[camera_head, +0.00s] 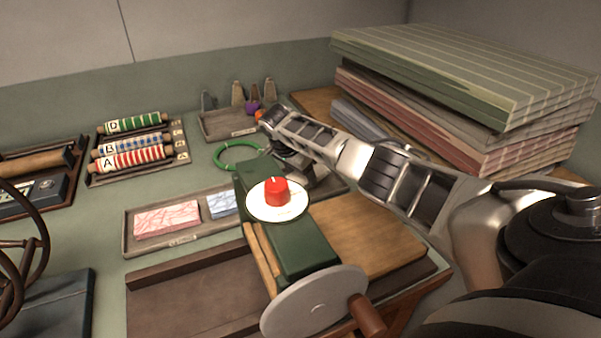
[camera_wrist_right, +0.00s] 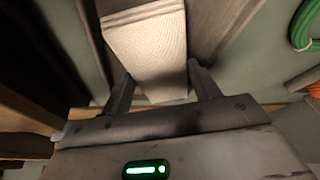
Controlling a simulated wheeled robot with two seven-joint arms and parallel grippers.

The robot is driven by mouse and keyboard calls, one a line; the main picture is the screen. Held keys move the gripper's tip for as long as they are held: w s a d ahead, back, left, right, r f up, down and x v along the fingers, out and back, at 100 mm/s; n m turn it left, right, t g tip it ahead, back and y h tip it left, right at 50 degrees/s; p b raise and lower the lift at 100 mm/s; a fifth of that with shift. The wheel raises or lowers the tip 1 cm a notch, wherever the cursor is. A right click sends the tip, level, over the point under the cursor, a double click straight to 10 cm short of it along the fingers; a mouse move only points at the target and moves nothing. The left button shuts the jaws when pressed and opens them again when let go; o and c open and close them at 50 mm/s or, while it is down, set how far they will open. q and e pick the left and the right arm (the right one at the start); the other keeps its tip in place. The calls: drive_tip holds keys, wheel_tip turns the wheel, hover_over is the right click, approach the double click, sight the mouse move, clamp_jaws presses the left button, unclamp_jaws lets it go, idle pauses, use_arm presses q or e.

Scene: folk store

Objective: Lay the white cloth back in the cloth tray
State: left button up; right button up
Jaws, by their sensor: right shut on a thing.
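The white cloth (camera_wrist_right: 148,45) is a folded, woven, pale block in the right wrist view. My right gripper (camera_wrist_right: 160,75) is shut on it, one finger at each side. In the head view my right gripper (camera_head: 287,160) is low behind the green press, which hides most of its fingers and the cloth. The cloth tray (camera_head: 128,240) is long, grey and shallow, holding a pink cloth (camera_head: 167,220) and a blue cloth (camera_head: 222,204). The press hides its middle. Tray-like edges flank the white cloth in the wrist view; I cannot tell whether it touches the bottom. My left gripper is out of view.
The green press (camera_head: 305,245) carries a white dial with a red knob (camera_head: 277,192) and a crank wheel (camera_head: 314,306). A green ring (camera_head: 238,143) lies behind. Lettered rollers (camera_head: 130,157) stand at left. Stacked boards (camera_head: 460,75) crowd the back right.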

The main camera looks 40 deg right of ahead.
drive_tip(key=shift+f, duration=0.3)
idle(0.4)
drive_tip(key=shift+f+b, duration=0.25)
drive_tip(key=shift+b, duration=0.05)
drive_tip(key=o, duration=1.2)
drive_tip(key=shift+c, duration=0.2)
